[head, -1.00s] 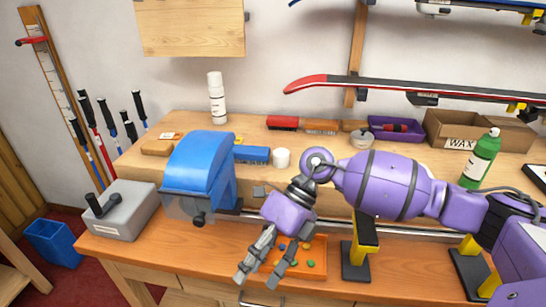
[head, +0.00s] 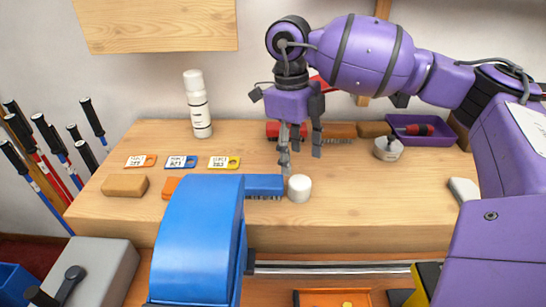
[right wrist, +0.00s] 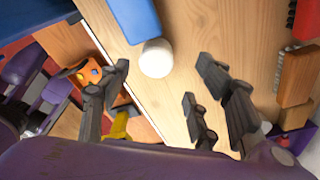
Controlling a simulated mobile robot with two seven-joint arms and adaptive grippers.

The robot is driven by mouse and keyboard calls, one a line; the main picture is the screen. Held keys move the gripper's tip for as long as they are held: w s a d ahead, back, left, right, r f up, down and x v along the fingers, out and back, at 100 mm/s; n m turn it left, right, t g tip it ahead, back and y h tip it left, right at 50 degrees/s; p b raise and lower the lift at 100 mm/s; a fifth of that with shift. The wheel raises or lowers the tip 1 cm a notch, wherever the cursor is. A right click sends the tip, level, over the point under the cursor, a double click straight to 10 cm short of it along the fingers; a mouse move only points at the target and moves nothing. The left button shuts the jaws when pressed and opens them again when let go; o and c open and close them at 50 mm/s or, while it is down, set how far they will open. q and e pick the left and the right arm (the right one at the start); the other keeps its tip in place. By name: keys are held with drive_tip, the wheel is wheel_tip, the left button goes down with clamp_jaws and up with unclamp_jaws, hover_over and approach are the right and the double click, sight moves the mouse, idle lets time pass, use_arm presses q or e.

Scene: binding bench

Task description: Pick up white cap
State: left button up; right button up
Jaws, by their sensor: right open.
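The white cap (head: 299,188), a short white cylinder, stands on the raised wooden shelf at the right end of a blue brush. My right gripper (head: 301,160) is open and empty, pointing down, just above and behind the cap in the head view. In the right wrist view the cap (right wrist: 156,58) shows whole, beyond the spread fingers (right wrist: 160,105) and not between them. My left gripper is not in view.
The blue brush (head: 264,185) lies close beside the cap. A large blue housing (head: 200,240) rises in front on the left. A white bottle (head: 198,105), tags and a purple tray (head: 425,130) stand around.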

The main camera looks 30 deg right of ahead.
sight(299, 182)
drive_tip(key=shift+w+f, duration=0.1)
drive_tip(key=shift+w, duration=0.1)
drive_tip(key=shift+s+f, duration=0.25)
drive_tip(key=shift+s, duration=0.05)
drive_tip(key=shift+s+f, duration=0.4)
drive_tip(key=shift+f, duration=0.25)
drive_tip(key=shift+s+f, duration=0.4)
drive_tip(key=shift+f, duration=0.2)
wheel_tip(299, 182, down, 4)
drive_tip(key=shift+r+p, duration=0.25)
drive_tip(key=shift+p, duration=0.25)
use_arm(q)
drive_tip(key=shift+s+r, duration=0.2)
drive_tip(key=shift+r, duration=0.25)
use_arm(e)
drive_tip(key=shift+s+f, duration=0.15)
drive_tip(key=shift+f, duration=0.15)
drive_tip(key=c, duration=0.7)
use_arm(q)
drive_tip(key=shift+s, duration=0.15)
